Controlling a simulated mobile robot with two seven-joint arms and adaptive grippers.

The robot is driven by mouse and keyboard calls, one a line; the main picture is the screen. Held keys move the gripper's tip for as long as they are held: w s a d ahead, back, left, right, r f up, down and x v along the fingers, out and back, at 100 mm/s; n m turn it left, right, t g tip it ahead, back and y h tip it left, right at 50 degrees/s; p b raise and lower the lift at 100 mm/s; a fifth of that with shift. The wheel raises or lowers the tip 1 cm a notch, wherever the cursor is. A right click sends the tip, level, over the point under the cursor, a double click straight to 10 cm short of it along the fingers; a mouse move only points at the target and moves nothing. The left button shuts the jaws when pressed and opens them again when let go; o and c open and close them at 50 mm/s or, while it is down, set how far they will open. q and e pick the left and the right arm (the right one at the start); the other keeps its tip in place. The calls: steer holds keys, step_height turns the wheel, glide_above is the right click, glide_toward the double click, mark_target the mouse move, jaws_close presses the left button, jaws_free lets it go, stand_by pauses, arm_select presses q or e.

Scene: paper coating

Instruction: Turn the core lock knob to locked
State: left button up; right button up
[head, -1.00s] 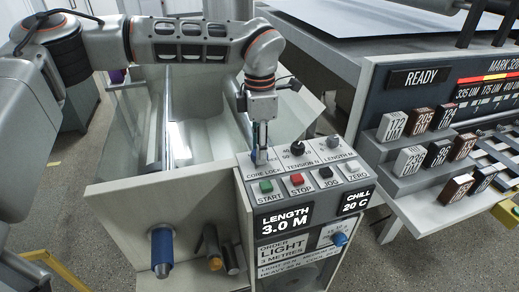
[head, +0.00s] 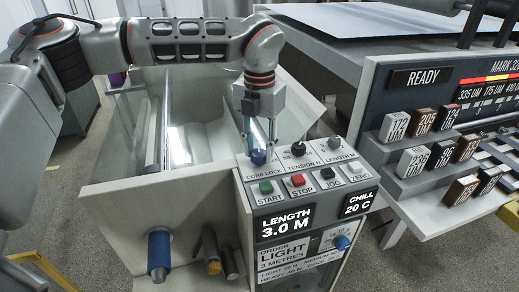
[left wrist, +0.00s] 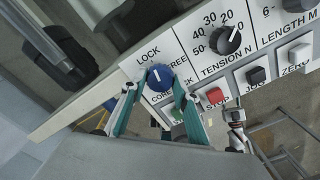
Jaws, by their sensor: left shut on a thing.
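The core lock knob (head: 258,157) is a small blue knob at the back left of the grey control panel (head: 247,174). In the left wrist view the blue knob (left wrist: 160,77) has a white pointer line tilted toward the word LOCK, away from FREE. My left gripper (head: 260,146) points down over the panel, with its teal fingers on either side of the knob. In the left wrist view the left gripper (left wrist: 155,80) is shut on the knob, one finger at each side. My right gripper is not in view.
Beside the knob are the tension knob (head: 298,149) and length knob (head: 334,142). In front are the green START (head: 266,187) and red STOP (head: 297,180) buttons. A clear-walled trough (head: 205,120) lies behind. Labelled blocks (head: 411,160) stand on the right.

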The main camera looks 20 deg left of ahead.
mark_target(259, 153)
arm_select(q)
steer(key=shift+n, duration=1.1)
steer(key=o, duration=1.1)
steer(key=shift+r, duration=0.15)
step_height(259, 153, up, 12)
steer(key=shift+f, duration=0.1)
